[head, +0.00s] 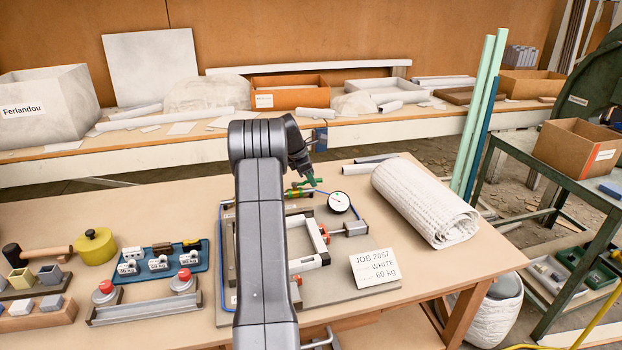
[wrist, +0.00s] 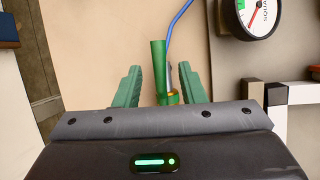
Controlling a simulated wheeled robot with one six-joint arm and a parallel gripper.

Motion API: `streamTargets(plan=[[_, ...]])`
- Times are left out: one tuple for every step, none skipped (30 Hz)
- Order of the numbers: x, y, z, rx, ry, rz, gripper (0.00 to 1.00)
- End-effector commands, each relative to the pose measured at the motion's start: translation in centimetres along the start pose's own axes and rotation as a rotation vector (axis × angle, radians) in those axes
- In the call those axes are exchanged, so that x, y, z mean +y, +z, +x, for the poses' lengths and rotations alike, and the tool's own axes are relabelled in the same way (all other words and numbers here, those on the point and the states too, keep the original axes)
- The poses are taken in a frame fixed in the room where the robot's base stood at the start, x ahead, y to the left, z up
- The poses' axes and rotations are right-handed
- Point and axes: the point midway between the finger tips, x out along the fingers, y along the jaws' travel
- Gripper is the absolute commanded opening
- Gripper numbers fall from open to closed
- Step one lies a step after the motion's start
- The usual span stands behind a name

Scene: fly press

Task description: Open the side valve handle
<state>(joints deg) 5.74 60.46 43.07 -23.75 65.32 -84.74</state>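The side valve (head: 294,193), green with a brass-coloured part, sits at the back of the press board, left of the round gauge, and is partly hidden by my gripper. My gripper (head: 314,182) has green fingers and is over the valve. In the wrist view my gripper (wrist: 160,85) is open, with one finger on each side of the handle and visible gaps on both sides. I cannot tell how deep the handle lies between the fingers.
A white dial gauge (head: 339,202) stands right of the valve, with a thin blue hose (wrist: 178,18) beside the handle. A white frame (head: 311,262), a job card (head: 375,268) and a rolled white cloth (head: 425,203) lie nearby. My arm hides part of the board.

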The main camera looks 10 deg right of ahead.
Motion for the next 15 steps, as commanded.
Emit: streamTargets(plan=[[-0.01,-0.01,0.39,0.000,0.000,0.000,0.37],[0.00,-0.02,0.54,0.000,0.000,0.000,0.37],[0.01,-0.02,0.69,0.000,0.000,0.000,0.37],[0.01,-0.03,0.76,0.000,0.001,0.000,0.37],[0.01,-0.02,0.80,0.000,0.001,0.000,0.37],[0.02,-0.02,0.83,0.000,0.001,0.000,0.37],[0.02,-0.02,0.83,0.000,0.001,0.000,0.37],[0.02,-0.02,0.83,0.000,0.001,0.000,0.37],[0.02,-0.02,0.82,0.000,0.001,0.000,0.37],[0.02,-0.02,0.81,0.000,0.001,0.000,0.37],[0.02,-0.02,0.81,0.000,0.001,0.000,0.37],[0.02,-0.02,0.80,0.000,0.001,0.000,0.35],[0.02,-0.02,0.80,0.000,0.001,0.000,0.29],[0.02,-0.02,0.79,0.000,0.001,0.000,0.23],[0.02,-0.02,0.79,0.000,0.001,0.000,0.15]])
